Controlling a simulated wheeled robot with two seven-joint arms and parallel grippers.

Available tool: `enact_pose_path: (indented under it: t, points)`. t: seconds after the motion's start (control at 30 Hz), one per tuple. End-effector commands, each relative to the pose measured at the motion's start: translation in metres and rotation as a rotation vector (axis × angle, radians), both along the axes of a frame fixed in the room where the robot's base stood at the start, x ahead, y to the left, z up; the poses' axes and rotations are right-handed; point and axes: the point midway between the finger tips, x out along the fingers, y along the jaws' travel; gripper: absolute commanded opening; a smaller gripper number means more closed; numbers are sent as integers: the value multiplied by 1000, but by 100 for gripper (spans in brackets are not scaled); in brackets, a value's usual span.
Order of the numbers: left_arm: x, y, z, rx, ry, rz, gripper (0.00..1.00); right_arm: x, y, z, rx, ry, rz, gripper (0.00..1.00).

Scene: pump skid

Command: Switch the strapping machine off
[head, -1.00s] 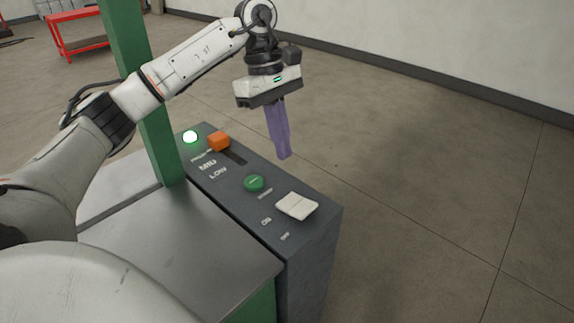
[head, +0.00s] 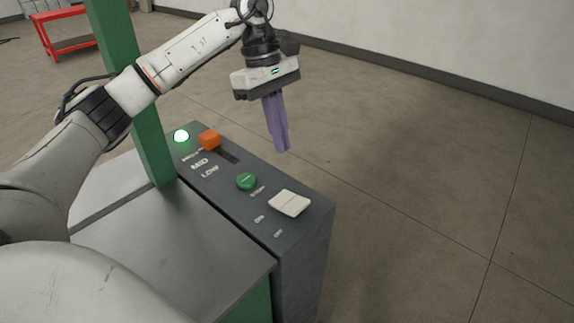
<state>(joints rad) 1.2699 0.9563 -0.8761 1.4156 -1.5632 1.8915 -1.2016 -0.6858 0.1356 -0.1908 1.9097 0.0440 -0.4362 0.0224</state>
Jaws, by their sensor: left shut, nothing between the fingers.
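The strapping machine has a grey top (head: 190,245) and a dark control panel (head: 300,240) along its right side. A white rocker switch (head: 289,203) sits near the panel's front end, with ON and OFF lettering beside it. A round green button (head: 246,181) is behind it. Farther back are an orange slider knob (head: 209,140) by the MID and LOW marks and a lit green lamp (head: 181,136). My left gripper (head: 283,150), with purple fingers, is shut and empty, pointing down above and beyond the panel, apart from the switch. My right gripper is not in view.
A green post (head: 140,110) rises from the machine's top, with my left arm passing by it. A red bench (head: 68,32) stands far back left. Open floor lies right of the panel, up to a pale wall (head: 440,50).

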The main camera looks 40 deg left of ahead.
Motion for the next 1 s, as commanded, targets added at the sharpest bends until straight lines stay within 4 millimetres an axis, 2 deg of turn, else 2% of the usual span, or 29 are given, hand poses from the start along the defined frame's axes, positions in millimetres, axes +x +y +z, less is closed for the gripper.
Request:
enact_pose_path:
  t: [0.17,0.5,0.6,0.8,1.0]
  points:
    - [-2,-7,-28,1,7,-1,0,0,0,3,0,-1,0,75]
    - [-3,-26,-96,0,5,-1,0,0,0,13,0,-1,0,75]
    - [-4,-30,-110,-1,5,-1,0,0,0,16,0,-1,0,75]
    - [-3,-34,-127,0,2,-1,0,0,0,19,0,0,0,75]
    - [-3,-35,-130,0,0,-1,0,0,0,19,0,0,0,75]
